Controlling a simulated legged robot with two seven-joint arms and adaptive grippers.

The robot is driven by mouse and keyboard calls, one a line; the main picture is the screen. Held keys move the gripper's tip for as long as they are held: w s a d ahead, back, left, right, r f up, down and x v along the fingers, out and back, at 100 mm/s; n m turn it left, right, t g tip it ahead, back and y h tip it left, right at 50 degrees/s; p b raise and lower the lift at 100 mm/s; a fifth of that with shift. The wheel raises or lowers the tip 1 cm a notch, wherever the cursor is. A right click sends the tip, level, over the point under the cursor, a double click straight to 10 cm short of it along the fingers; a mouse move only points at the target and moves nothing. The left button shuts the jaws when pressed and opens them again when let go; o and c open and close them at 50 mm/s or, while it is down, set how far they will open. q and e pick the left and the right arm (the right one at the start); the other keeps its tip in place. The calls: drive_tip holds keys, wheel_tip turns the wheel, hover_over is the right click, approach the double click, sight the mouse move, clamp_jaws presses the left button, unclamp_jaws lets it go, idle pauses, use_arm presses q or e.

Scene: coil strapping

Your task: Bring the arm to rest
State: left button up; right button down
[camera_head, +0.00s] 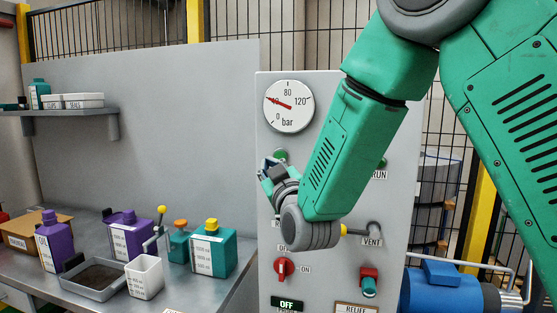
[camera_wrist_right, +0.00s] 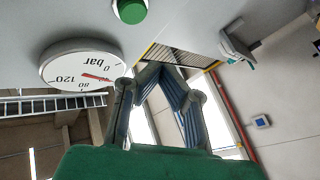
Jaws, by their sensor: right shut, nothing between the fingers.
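My right arm (camera_head: 340,150) comes in from the upper right, in front of the grey control panel (camera_head: 330,90). My right gripper (camera_head: 268,170) is near the panel's left edge, below the pressure gauge (camera_head: 289,105). In the right wrist view my right gripper (camera_wrist_right: 158,70) has its fingertips together with nothing between them. The gauge (camera_wrist_right: 83,68) shows upside down there, left of the fingers, and a green button (camera_wrist_right: 130,10) is above. My left gripper is in neither view.
A red switch (camera_head: 283,268), a vent lever (camera_head: 358,232) and a red-and-teal control (camera_head: 369,280) are below my forearm. A bench (camera_head: 205,290) at left holds purple bottles (camera_head: 55,240), a teal bottle (camera_head: 212,250), a white beaker (camera_head: 144,277) and a tray (camera_head: 75,290). A blue motor (camera_head: 440,290) is at lower right.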

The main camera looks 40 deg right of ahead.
drive_tip(key=shift+f, duration=0.1)
idle(0.5)
drive_tip(key=s+a+f+g+y+b, duration=0.1)
drive_tip(key=s+a+f+g+b, duration=0.15)
drive_tip(key=f, duration=1.05)
drive_tip(key=s+a+f+g+y+b, duration=0.15)
drive_tip(key=s+f+g, duration=0.25)
drive_tip(key=f, duration=1)
drive_tip(key=s+a+f+g+y+b, duration=0.1)
drive_tip(key=s+f+g+y+b, duration=0.2)
drive_tip(key=f, duration=1)
drive_tip(key=s+a+f+g+b, duration=0.1)
drive_tip(key=s+f+g, duration=0.4)
drive_tip(key=s+f, duration=0.6)
drive_tip(key=s+a+f+m+g+b, duration=0.1)
drive_tip(key=s+f+g+b, duration=0.3)
drive_tip(key=s+f, duration=0.7)
drive_tip(key=s+g, duration=0.1)
drive_tip(key=s, duration=0.5)
drive_tip(key=shift+s+a+f+m, duration=0.2)
drive_tip(key=shift+s+f+m, duration=0.1)
drive_tip(key=shift+f, duration=0.1)
